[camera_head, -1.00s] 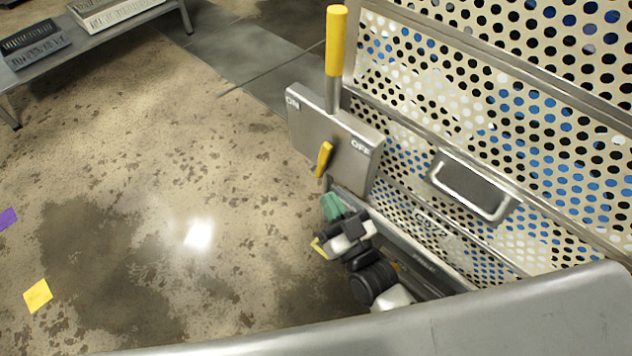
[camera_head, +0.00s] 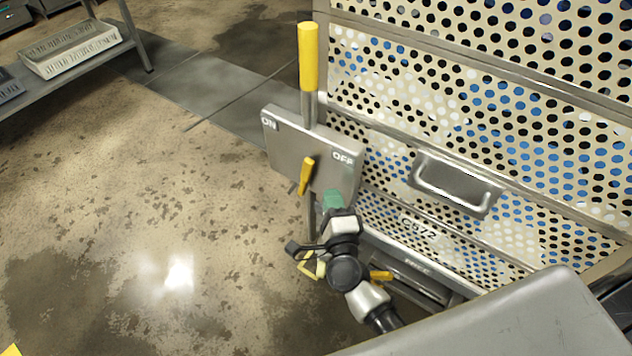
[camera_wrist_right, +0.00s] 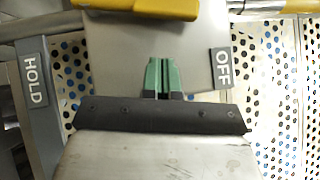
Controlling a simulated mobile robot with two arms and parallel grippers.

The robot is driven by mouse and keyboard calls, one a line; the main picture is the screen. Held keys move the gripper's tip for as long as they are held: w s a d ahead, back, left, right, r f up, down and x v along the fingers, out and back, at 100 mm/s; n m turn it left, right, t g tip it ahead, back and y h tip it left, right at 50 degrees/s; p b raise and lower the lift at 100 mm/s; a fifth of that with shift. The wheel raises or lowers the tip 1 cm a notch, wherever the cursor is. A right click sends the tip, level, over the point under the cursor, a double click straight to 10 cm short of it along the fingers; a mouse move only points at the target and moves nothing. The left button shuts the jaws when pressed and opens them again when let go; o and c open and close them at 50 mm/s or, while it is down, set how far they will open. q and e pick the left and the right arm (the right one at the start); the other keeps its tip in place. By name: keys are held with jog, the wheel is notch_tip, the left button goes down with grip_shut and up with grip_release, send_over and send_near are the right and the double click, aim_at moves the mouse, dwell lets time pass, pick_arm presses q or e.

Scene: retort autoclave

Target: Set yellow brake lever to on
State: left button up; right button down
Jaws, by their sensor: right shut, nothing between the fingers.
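A small yellow lever (camera_head: 307,175) sticks out from the front of a grey metal plate (camera_head: 290,148). The plate has an ON label (camera_head: 269,123) at its left end and an OFF label (camera_head: 343,157) at its right end. The lever stands between the two labels. My right gripper (camera_head: 333,200), with green fingertips, is just below and right of the lever, under the OFF label. Its fingers are together and empty. In the right wrist view, the green fingertips (camera_wrist_right: 163,75) point at the plate, left of OFF, with a yellow bar (camera_wrist_right: 140,8) above them. My left gripper is not in view.
A tall yellow-topped post (camera_head: 308,58) rises behind the plate. A perforated metal cart wall (camera_head: 540,130) with a recessed handle (camera_head: 455,183) stands to the right. A HOLD label (camera_wrist_right: 34,80) shows in the wrist view. The floor at left is open; a bench with trays (camera_head: 75,50) is far left.

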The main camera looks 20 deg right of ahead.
aim_at(305, 178)
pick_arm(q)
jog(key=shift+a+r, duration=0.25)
pick_arm(e)
jog(key=w, duration=0.1)
jog(key=w+a, duration=0.1)
jog(key=w+a+r, duration=0.1)
jog(key=w, duration=0.1)
jog(key=shift+a, duration=0.15)
pick_arm(q)
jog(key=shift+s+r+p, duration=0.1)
jog(key=shift+p, duration=0.2)
